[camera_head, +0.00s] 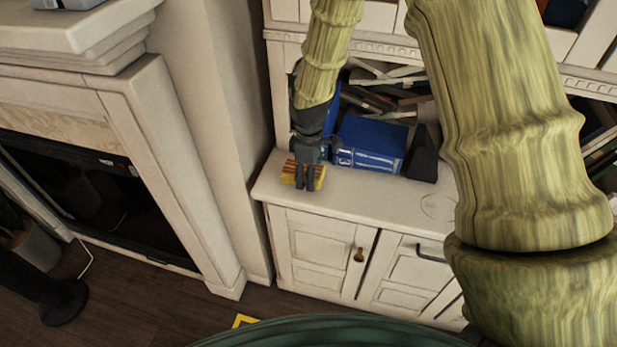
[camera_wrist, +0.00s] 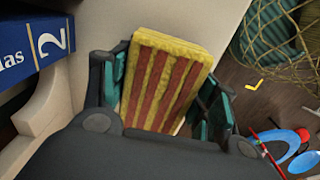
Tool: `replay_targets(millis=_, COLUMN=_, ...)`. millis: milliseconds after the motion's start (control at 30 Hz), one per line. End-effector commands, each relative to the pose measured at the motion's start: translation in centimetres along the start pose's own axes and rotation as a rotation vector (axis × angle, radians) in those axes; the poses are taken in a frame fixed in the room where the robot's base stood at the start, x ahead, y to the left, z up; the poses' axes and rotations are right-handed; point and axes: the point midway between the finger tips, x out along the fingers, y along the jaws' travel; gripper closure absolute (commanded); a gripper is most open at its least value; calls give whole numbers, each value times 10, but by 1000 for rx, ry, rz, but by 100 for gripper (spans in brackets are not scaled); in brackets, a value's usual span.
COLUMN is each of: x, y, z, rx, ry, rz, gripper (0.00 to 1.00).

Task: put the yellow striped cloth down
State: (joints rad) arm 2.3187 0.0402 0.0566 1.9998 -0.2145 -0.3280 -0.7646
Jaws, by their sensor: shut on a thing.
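The yellow striped cloth (camera_wrist: 160,85) is a thick yellow block with red-brown stripes. In the wrist view it sits between the two fingers of my gripper (camera_wrist: 163,95), which are shut on it. In the head view my gripper (camera_head: 307,176) points down at the left end of the white cabinet top (camera_head: 390,205), with the cloth (camera_head: 289,173) at its fingertips. The cloth is at or just above the cabinet top; I cannot tell whether it touches. The fingers hide part of it.
A blue book (camera_head: 370,143) lies just right of my gripper, with a dark wedge-shaped object (camera_head: 424,155) beyond it. Shelves of books stand behind. The cabinet top is clear toward the front and right. A white fireplace surround (camera_head: 165,150) stands to the left.

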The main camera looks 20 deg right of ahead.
Motion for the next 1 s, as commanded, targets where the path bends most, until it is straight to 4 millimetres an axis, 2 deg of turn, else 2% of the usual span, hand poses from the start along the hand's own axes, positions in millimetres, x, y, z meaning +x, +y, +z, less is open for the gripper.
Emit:
replay_targets(millis=200, x=20, y=0, z=0, rx=1, ry=-1, rz=-1, gripper=75)
replay_targets(millis=933, x=34, y=-1, z=1, rx=0, ry=-2, rz=-2, gripper=75)
replay_targets(millis=967, x=35, y=-2, z=1, rx=0, ry=-2, rz=-2, gripper=38)
replay_targets(millis=1000, x=35, y=-2, z=1, rx=0, ry=-2, rz=-3, gripper=31)
